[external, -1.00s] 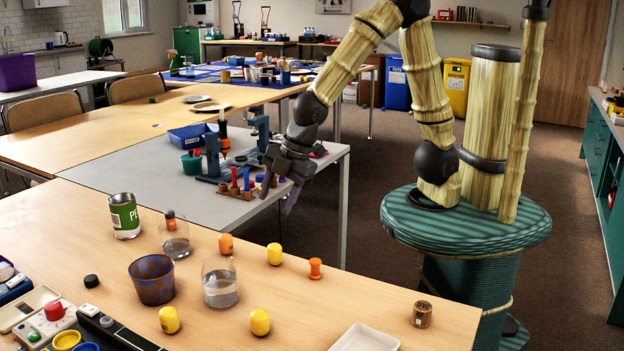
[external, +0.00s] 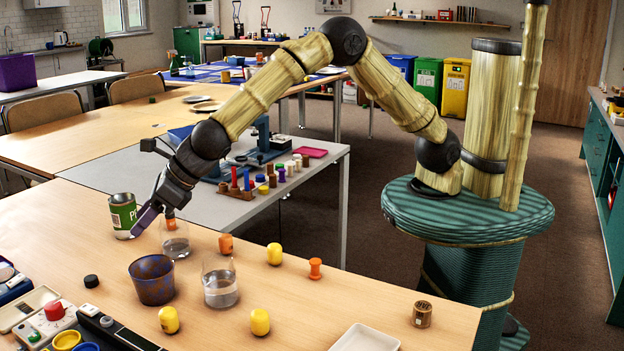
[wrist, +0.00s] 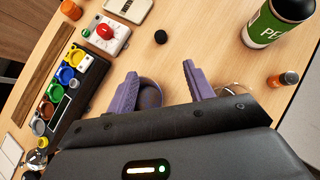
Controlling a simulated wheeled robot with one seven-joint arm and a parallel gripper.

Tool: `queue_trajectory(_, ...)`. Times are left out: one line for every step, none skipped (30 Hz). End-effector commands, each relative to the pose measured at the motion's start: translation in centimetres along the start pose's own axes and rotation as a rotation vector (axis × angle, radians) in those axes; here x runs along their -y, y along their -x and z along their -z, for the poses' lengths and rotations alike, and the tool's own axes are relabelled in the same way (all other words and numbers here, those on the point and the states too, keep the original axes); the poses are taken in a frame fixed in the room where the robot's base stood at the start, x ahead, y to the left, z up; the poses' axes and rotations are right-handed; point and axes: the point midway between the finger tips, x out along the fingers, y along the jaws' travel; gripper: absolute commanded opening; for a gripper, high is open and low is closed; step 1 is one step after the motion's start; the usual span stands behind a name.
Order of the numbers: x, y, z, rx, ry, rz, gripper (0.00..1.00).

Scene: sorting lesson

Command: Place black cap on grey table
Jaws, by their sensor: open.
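The black cap (external: 91,281) is a small dark disc lying on the wooden table, left of the blue-brown cup. In the wrist view the cap (wrist: 160,37) sits beyond my fingertips, roughly in line with the gap between them. My gripper (external: 147,220) is open and empty, its purple fingers pointing down over the wooden table near the green-labelled can. Both fingers of my gripper (wrist: 159,75) show apart in the wrist view. The grey table (external: 110,172) stands behind the wooden one, with bare surface at its left; my arm hides part of it.
A blue-brown cup (external: 152,281), a glass (external: 220,284) and a can (external: 123,216) stand near my gripper. A control box with a red knob (external: 53,311) lies left of the cap. Blocks and tools occupy the grey table's right half.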

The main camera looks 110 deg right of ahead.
Motion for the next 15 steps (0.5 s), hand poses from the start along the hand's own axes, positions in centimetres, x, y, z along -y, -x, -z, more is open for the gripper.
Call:
queue_trajectory(0.0, 0.0, 0.0, 0.000, 0.000, 0.000, 0.52)
queue_trajectory(0.0, 0.0, 0.0, 0.000, -0.001, 0.000, 0.52)
queue_trajectory(0.0, 0.0, 0.0, 0.000, -0.002, 0.000, 0.52)
queue_trajectory(0.0, 0.0, 0.0, 0.000, -0.002, 0.000, 0.52)
queue_trajectory(0.0, 0.0, 0.0, 0.000, -0.003, 0.000, 0.52)
queue_trajectory(0.0, 0.0, 0.0, -0.001, -0.003, 0.000, 0.52)
queue_trajectory(0.1, 0.0, 0.0, -0.001, -0.004, 0.001, 0.52)
queue_trajectory(0.1, -0.1, 0.1, -0.001, -0.004, 0.001, 0.52)
queue_trajectory(0.1, -0.4, 0.1, -0.001, -0.005, 0.001, 0.52)
queue_trajectory(0.1, -0.6, 0.0, -0.001, -0.005, 0.001, 0.52)
queue_trajectory(0.1, -0.9, 0.1, -0.001, -0.005, 0.001, 0.52)
queue_trajectory(0.1, -1.4, 0.1, -0.003, -0.005, 0.001, 0.52)
queue_trajectory(0.1, -1.9, 0.1, -0.002, -0.005, 0.001, 0.52)
queue_trajectory(0.1, -2.4, 0.1, -0.002, -0.006, 0.001, 0.52)
queue_trajectory(0.1, -3.0, 0.2, -0.003, -0.007, 0.002, 0.52)
